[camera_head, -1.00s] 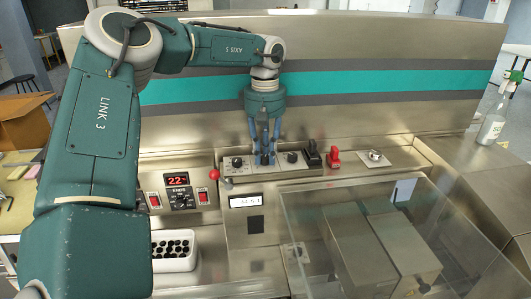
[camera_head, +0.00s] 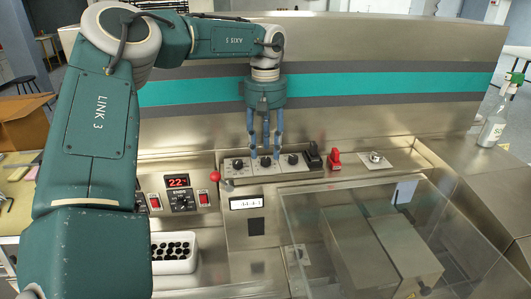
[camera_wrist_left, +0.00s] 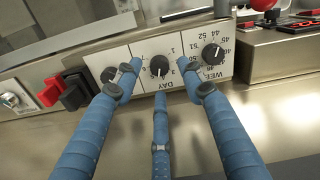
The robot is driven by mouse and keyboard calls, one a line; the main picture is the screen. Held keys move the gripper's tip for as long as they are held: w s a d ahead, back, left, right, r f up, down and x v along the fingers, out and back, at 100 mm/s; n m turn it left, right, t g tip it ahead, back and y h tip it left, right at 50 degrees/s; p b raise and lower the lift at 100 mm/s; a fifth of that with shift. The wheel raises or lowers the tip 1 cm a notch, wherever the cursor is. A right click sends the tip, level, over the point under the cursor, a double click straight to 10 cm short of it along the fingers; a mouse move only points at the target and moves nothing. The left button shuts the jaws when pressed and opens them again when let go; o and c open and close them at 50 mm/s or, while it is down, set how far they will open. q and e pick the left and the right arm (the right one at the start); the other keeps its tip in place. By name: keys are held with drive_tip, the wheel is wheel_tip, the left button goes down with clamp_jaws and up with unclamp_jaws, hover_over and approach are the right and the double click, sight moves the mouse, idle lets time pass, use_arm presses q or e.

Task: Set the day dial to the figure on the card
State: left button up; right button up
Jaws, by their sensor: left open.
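The day dial (camera_wrist_left: 159,66) is a black round knob on a white plate marked DAY, between the week dial (camera_wrist_left: 212,53) and a third black knob (camera_wrist_left: 109,75) in the left wrist view. My left gripper (camera_wrist_left: 160,84) is open, its blue fingers spread around the day dial; no finger visibly grips the knob. In the head view my left gripper (camera_head: 265,153) points straight down over the dial row, and its fingers partly hide the day dial. A small display (camera_head: 246,203) lies below; its digits are too small to read surely. I cannot make out the card. My right gripper is not in view.
A red ball-topped lever (camera_head: 215,176) stands left of the dials. A black switch (camera_head: 312,153) and a red switch (camera_head: 334,158) stand close to their right. A clear cover (camera_head: 330,225) fills the front right. A bottle (camera_head: 491,128) stands far right.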

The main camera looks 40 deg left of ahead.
sight(265, 158)
use_arm(q)
wheel_tip(265, 158, up, 10)
drive_tip(key=shift+f, duration=0.15)
idle(0.3)
